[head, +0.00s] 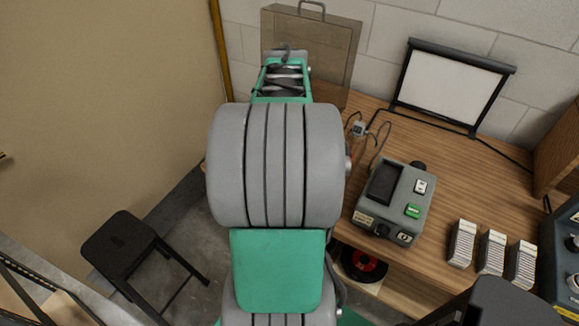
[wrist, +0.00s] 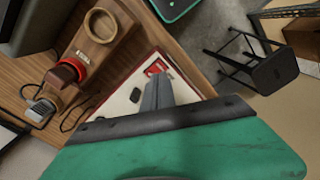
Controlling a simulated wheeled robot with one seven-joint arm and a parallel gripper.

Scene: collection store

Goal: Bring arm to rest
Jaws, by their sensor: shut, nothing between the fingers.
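My gripper (wrist: 154,92) shows in the wrist view. Its two grey fingers lie together, with nothing between them. They point over a pale panel or sheet (wrist: 122,104) that bears a red patch and a dark small object; I cannot tell whether they touch it. In the head view my green and grey arm stands upright in the middle, and I cannot make out the fingers there.
The wooden desk (head: 465,180) holds a grey device (head: 393,203), white slotted blocks (head: 462,243) and a framed white screen (head: 449,84). A brown case (head: 335,45) stands behind my arm. A black stool (head: 118,245) is on the floor at left.

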